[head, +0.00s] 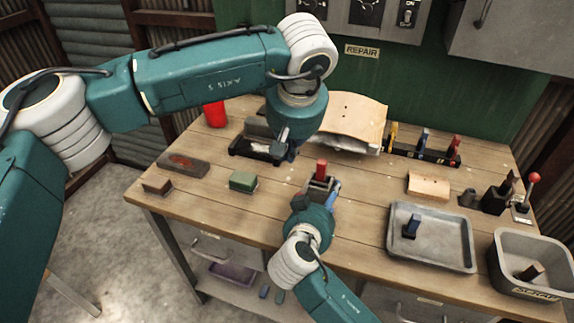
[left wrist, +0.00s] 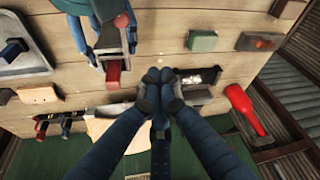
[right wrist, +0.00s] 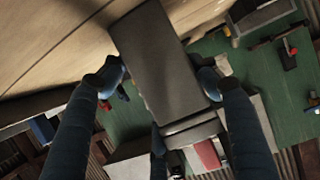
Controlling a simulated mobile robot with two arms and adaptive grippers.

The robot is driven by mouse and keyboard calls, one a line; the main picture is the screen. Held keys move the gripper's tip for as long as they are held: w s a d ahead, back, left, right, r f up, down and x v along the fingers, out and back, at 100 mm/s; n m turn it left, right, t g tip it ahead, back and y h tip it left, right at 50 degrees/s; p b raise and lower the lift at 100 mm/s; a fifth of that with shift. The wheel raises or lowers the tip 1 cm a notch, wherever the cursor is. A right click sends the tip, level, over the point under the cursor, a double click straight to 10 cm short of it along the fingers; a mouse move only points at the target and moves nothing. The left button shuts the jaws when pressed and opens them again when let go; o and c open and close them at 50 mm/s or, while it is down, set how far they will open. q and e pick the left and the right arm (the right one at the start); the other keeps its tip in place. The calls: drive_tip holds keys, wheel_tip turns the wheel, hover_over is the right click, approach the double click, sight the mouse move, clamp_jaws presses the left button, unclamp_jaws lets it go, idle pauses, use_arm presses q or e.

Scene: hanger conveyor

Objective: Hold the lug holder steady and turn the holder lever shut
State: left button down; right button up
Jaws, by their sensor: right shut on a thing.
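The lug holder (head: 321,187) is a dark grey block on the workbench with a red holder lever (head: 321,170) standing up from it. My right gripper (head: 318,196) is at its near side. In the right wrist view the holder (right wrist: 160,62) lies between the fingers of my right gripper (right wrist: 160,80), and the red lever (right wrist: 206,155) shows beyond it. My left gripper (head: 285,148) is above the bench, behind and left of the holder, and apart from it. In the left wrist view the fingertips of my left gripper (left wrist: 160,88) are together and empty, beside the red lever (left wrist: 113,72).
A black tray (head: 240,148) lies under and left of my left gripper. A green block (head: 243,181) sits left of the holder. A grey tray (head: 450,262) with a blue piece and a scrap bin (head: 505,287) stand at right. A rack of coloured levers (head: 425,152) is at the back.

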drive_tip(key=shift+s+f, duration=0.1)
use_arm(q)
drive_tip(key=v, duration=0.3)
drive_tip(key=shift+s+d+r, duration=0.15)
drive_tip(key=shift+r, duration=0.25)
use_arm(e)
drive_tip(key=o, duration=1.5)
drive_tip(key=shift+o, duration=0.2)
